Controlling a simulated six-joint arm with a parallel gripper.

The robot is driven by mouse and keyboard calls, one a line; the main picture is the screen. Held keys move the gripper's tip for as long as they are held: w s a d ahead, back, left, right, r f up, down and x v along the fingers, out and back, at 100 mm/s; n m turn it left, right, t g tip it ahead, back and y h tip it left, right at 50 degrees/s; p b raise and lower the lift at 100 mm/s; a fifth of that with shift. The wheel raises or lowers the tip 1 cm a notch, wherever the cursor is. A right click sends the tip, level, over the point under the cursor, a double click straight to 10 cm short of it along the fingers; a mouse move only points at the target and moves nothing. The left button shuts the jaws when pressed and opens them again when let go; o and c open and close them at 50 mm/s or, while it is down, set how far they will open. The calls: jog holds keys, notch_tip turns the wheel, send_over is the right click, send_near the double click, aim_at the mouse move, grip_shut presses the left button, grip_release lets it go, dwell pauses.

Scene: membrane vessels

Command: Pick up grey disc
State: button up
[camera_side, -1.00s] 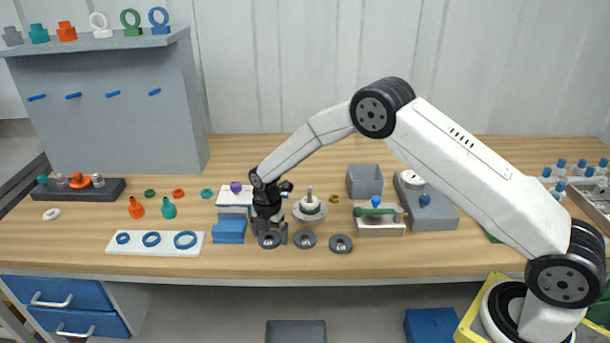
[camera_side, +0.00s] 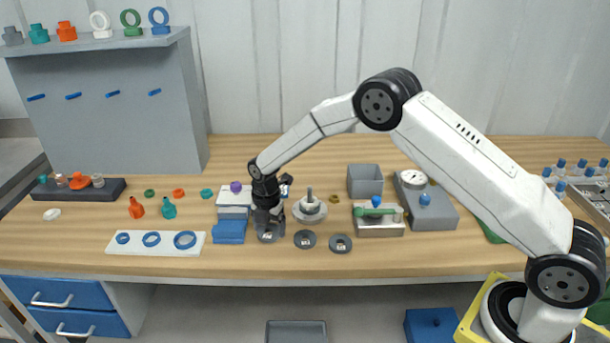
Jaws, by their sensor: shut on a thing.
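Three dark grey discs stand in a row near the front of the bench. The left grey disc (camera_side: 268,237) is at the fingertips of my gripper (camera_side: 269,228), which points down and is shut on it. The fingers hide part of this disc, and I cannot tell whether it is clear of the bench top. The middle grey disc (camera_side: 305,240) and the right grey disc (camera_side: 340,244) lie flat on the bench, apart from my gripper.
A round white-grey fixture with a post (camera_side: 309,209) is close on the right. A white board with blue rings (camera_side: 155,249) lies further left. The bench front edge is just below the discs.

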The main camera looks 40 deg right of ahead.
jog(key=s+d+r, duration=0.1)
jog(key=s+r, duration=0.9)
jog(key=s, duration=0.4)
jog(key=shift+r, duration=0.35)
jog(key=shift+d, duration=0.1)
dwell(0.3)
jog(key=shift+r, duration=2.05)
jog(key=shift+w, duration=0.1)
